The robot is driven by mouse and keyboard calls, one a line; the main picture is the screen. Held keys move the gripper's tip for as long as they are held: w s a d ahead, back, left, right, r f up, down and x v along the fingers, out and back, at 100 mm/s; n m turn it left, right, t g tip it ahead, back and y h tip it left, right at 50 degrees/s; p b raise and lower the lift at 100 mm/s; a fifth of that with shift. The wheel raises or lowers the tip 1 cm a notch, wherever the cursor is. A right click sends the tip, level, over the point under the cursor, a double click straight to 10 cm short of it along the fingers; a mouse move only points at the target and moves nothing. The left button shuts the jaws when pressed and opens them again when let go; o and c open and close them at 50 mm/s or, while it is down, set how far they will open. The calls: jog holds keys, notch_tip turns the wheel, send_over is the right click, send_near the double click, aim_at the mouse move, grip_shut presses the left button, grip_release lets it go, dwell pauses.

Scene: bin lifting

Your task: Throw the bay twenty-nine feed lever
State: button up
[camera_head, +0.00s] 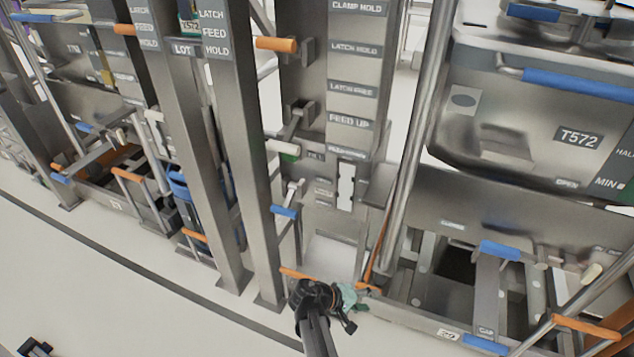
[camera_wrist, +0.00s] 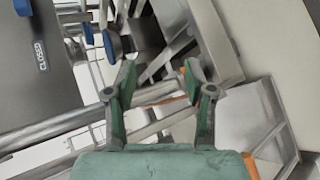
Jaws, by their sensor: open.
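My gripper (camera_head: 346,297) is low at the front of the machinery in the head view, below the panel marked FEED UP. In the wrist view its two green fingers (camera_wrist: 158,80) are spread apart with nothing between them. An orange-ended bar (camera_head: 300,274) lies close beside the gripper in the head view; I cannot tell if they touch. A small plate (camera_head: 447,335) on the right bay's front rail bears a number too small to read surely. Several levers have orange, blue or white grips; which one is the bay twenty-nine feed lever cannot be told.
Two steel posts (camera_head: 253,200) stand left of my gripper. A tilted steel bin (camera_head: 500,110) marked T572 is at upper right, with blue handles. A blue-gripped lever (camera_head: 284,211) and an orange-gripped lever (camera_head: 277,44) stick out near the posts.

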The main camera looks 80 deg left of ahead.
jog(key=s+a+r+n+t+y+b, duration=0.1)
jog(key=s+a+r+y, duration=0.15)
jog(key=s+a, duration=0.2)
jog(key=s+a+r+t+y, duration=0.1)
jog(key=s+a+r, duration=0.25)
jog(key=s, duration=0.25)
jog(key=t+y+b, duration=0.2)
jog(key=t+y, duration=0.5)
jog(key=y, duration=0.1)
send_near(284, 144)
jog(key=x, duration=0.6)
jog(key=f+b+x, duration=0.1)
jog(key=x, duration=0.2)
jog(key=shift+w+a+r, duration=0.1)
jog(key=shift+w+a, duration=0.25)
jog(key=shift+a, duration=0.15)
grip_shut()
